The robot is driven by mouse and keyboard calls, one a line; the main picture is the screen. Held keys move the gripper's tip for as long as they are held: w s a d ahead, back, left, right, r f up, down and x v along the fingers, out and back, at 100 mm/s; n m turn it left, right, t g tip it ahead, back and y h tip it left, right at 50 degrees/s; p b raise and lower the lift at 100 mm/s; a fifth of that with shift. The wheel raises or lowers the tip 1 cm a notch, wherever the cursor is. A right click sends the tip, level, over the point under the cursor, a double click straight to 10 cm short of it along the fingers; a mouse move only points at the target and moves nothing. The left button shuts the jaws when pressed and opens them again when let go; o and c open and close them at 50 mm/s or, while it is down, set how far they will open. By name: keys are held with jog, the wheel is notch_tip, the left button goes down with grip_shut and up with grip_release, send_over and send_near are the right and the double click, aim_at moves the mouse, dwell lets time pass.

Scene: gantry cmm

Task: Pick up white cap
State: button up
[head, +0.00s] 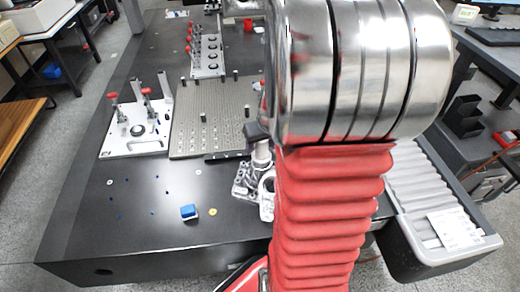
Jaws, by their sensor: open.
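I cannot pick out the white cap for certain. A tiny pale round piece (110,182) lies on the dark table at the left, too small to tell what it is. My red and silver arm fills the middle right of the head view and hides part of the table. My gripper does not show.
A brass-coloured ring (213,211) and several blue bits lie on the dark table (130,235). A white fixture plate with red-handled clamps (135,148), a grey hole plate (212,140) and a metal casting (243,188) stand behind. The front left is mostly clear.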

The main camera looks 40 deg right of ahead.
jog(key=shift+c, duration=0.4)
jog(key=c, duration=1)
jog(key=shift+r, duration=0.1)
jog(key=shift+c, duration=0.2)
notch_tip(320, 180, up, 10)
jog(key=shift+f, duration=0.1)
